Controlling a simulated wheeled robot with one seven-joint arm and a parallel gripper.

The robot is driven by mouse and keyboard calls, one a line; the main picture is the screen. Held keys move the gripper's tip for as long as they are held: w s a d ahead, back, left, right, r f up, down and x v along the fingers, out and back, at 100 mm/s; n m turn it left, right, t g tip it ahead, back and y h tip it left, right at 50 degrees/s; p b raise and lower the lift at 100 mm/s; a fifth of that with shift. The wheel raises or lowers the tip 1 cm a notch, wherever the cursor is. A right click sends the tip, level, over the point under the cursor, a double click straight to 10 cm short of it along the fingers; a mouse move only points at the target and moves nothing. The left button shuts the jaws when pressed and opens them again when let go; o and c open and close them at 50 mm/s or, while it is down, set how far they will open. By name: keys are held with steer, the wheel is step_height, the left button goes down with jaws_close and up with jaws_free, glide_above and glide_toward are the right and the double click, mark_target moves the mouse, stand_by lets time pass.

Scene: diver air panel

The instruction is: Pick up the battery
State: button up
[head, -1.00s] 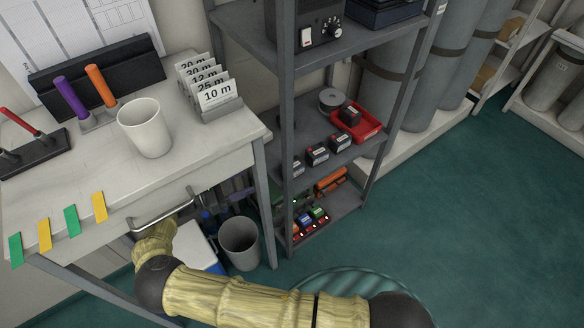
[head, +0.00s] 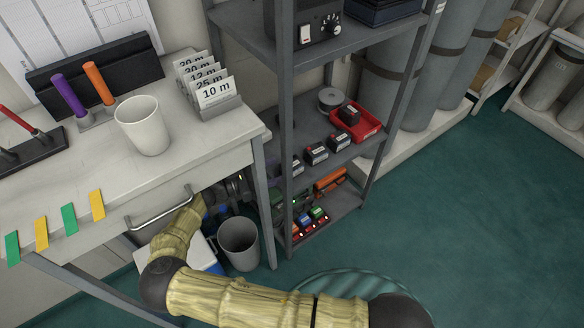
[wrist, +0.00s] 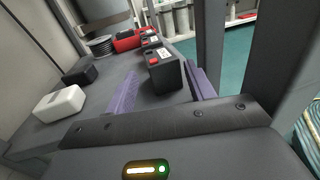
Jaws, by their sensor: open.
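Several dark batteries stand in a row on the middle shelf of the grey rack. The nearest battery (wrist: 166,76), dark with a red terminal, stands upright ahead of my gripper (wrist: 160,70) in the wrist view. The purple fingers are apart, one to each side of it in the picture, and nothing is held; whether the tips reach it I cannot tell. In the head view the row's nearest battery (head: 297,167) is partly hidden by the rack post. My gripper (head: 240,187) there is beside the rack, partly hidden by the desk and post.
A red tray (head: 369,128) with a dark block in it and a cable spool (head: 330,101) share the shelf. A white block (wrist: 59,104) and a black block (wrist: 80,75) lie left of my gripper. Rack posts (head: 286,130) stand close. A bin (head: 238,243) is below.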

steer(key=x, duration=0.5)
steer(key=shift+d+b, duration=0.1)
steer(key=shift+b, duration=0.2)
steer(key=c, duration=1.1)
